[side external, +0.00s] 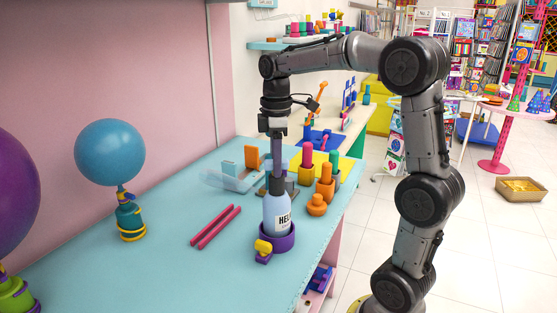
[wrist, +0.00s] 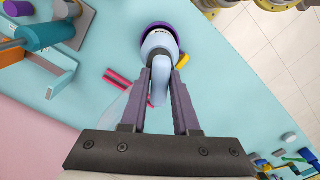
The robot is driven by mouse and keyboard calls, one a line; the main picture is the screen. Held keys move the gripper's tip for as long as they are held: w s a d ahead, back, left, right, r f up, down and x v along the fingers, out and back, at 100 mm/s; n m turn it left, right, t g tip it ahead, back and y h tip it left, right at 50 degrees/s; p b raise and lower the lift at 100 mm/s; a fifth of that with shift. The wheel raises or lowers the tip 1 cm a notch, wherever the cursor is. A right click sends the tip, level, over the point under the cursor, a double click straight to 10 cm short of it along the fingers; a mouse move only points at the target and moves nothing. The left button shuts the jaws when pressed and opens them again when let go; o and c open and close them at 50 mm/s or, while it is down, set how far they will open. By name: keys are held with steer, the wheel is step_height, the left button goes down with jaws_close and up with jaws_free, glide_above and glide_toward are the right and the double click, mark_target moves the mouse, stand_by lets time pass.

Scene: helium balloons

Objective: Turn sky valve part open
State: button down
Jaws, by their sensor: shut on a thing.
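A light blue helium bottle (side external: 276,217) lettered "HEL…" stands upright in a purple base (side external: 278,242) near the front of the table. My gripper (side external: 276,188) points down over the bottle's top. In the wrist view, my gripper (wrist: 162,78) is shut on the sky-blue valve (wrist: 160,75), a pale rounded piece between its two fingers. The bottle (wrist: 158,42) and its base (wrist: 158,27) show just beyond the fingertips. The fingers hide much of the valve, and how far it is turned cannot be told.
A yellow knob piece (side external: 263,248) sits at the base's front. Two pink sticks (side external: 216,227) lie left. A blue balloon (side external: 110,152) tops a teal bottle (side external: 129,216); a purple balloon (side external: 15,190) is far left. Orange pegs (side external: 326,180) stand close right. The front-left tabletop is clear.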

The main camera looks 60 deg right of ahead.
steer(key=c, duration=0.8)
jaws_free()
steer(key=shift+o, duration=0.2)
step_height(320, 180, up, 7)
